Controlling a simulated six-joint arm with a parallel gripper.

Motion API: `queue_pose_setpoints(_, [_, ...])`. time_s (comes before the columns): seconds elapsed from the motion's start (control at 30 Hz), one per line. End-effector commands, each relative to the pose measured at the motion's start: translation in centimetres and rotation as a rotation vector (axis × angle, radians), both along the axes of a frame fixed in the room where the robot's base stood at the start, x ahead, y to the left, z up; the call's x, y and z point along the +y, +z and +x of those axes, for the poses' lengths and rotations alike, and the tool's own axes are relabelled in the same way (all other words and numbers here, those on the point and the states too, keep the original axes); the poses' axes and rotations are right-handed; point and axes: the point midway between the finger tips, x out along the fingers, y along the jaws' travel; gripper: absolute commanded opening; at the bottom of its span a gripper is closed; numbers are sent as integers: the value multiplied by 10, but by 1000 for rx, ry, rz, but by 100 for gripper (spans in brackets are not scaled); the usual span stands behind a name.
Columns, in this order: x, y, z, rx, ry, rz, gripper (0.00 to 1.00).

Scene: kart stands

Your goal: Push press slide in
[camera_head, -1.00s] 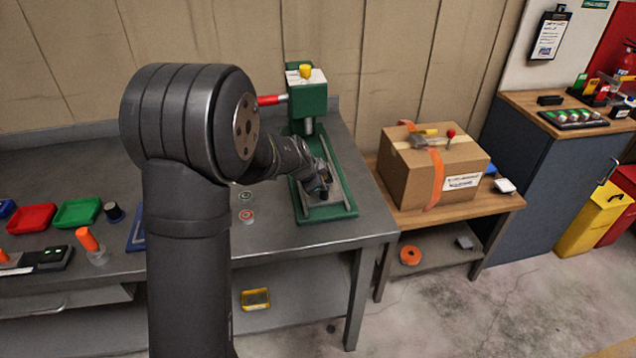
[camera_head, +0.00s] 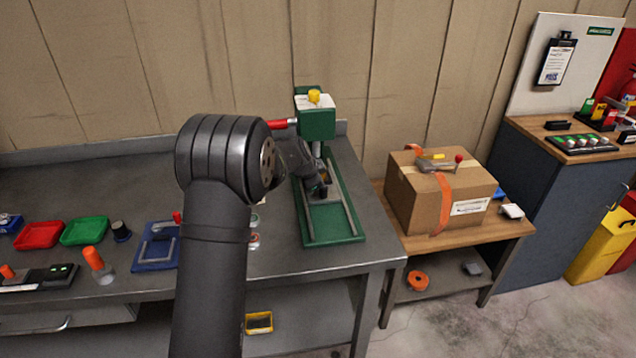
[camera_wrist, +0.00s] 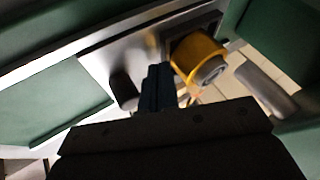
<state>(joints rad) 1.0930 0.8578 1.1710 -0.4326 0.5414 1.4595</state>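The green press (camera_head: 318,122) stands at the back right of the metal bench, with a red-ended lever and a yellow cap on top. Its green base (camera_head: 332,222) carries two rails, and the slide (camera_wrist: 125,75) is a metal plate between them. My gripper (camera_head: 318,188) is low over the base, close to the press head. In the wrist view, its dark fingers (camera_wrist: 158,88) look close together beside a dark knob (camera_wrist: 124,90) on the plate; contact is unclear. A yellow ring-shaped part (camera_wrist: 198,58) with a grey centre sits on the plate. My arm hides part of the bench.
A blue fixture (camera_head: 156,247), red tray (camera_head: 40,235) and green tray (camera_head: 85,231) lie on the bench to the left. A cardboard box (camera_head: 430,200) stands on a wooden table to the right. The front part of the press base is clear.

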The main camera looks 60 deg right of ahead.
Motion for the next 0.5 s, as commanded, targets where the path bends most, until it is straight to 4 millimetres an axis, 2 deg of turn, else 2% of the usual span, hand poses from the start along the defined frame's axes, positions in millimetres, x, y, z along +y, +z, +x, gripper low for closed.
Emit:
queue_pose_setpoints(0.17, [4,4,0,1,1,1,0])
queue_pose_setpoints(0.5, [36,49,-4,-1,0,-2,0])
